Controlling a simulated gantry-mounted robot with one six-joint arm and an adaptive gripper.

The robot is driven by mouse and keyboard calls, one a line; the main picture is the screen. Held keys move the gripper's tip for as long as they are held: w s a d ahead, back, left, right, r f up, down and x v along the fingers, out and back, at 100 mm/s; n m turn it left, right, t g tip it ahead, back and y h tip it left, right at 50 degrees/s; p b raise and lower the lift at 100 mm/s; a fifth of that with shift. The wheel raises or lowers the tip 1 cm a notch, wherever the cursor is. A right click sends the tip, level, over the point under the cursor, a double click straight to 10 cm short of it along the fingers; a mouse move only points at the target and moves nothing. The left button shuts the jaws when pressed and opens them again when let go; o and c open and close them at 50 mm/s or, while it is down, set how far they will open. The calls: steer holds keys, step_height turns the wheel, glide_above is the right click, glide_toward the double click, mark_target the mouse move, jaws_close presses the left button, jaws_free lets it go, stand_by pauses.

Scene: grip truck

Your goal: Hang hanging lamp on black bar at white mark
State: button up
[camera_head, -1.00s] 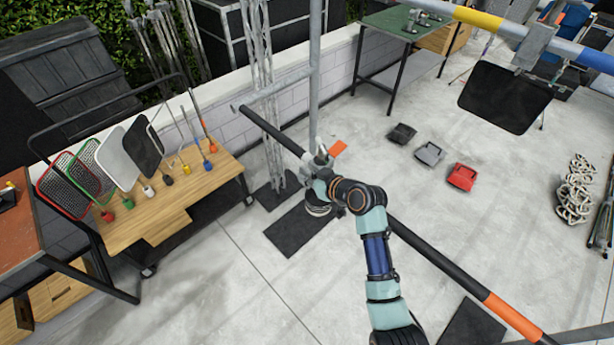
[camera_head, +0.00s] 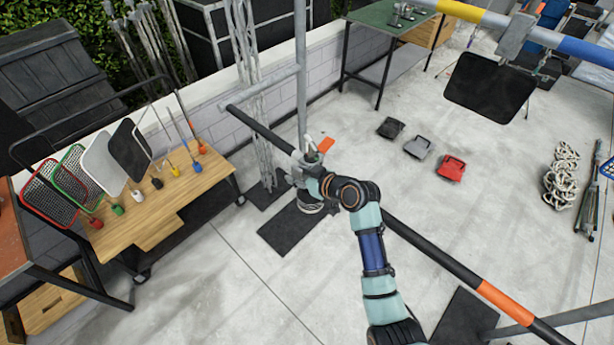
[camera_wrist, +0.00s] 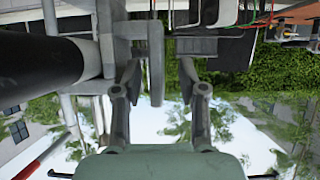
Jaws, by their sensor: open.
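The black bar (camera_head: 258,127) runs diagonally from upper left to lower right in the head view; its dark end fills the left of the wrist view (camera_wrist: 40,65). The hanging lamp (camera_head: 312,206) is mostly hidden behind my gripper, its round lower part showing below the bar. A grey clamp (camera_wrist: 113,25) sits against the bar in the wrist view; I cannot tell whether it bears the lamp's full weight. My gripper (camera_wrist: 163,92) is open, its fingers on either side of a grey plate (camera_wrist: 156,60) of the clamp.
A wooden cart (camera_head: 150,215) with several coloured flags and nets stands at left. A grey upright pole (camera_head: 301,75) rises behind the clamp. A black panel (camera_head: 490,88) hangs from a coloured bar (camera_head: 585,52) at upper right.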

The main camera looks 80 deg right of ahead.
steer(key=v, duration=1.1)
steer(key=shift+r, duration=0.1)
stand_by(0.6)
steer(key=w+a+r+n+y, duration=0.3)
steer(key=w+a+n, duration=0.1)
steer(key=w+a, duration=1.35)
steer(key=w+a+r+n+t+y, duration=0.1)
steer(key=a+r+y, duration=0.1)
steer(key=a, duration=1.2)
steer(key=w+a+r+n+t+y, duration=0.1)
steer(key=a+r+y, duration=0.15)
steer(key=a, duration=1.15)
step_height(320, 180, up, 14)
steer(key=p, duration=1.3)
steer(key=shift+s+h, duration=0.2)
steer(key=shift+h, duration=0.25)
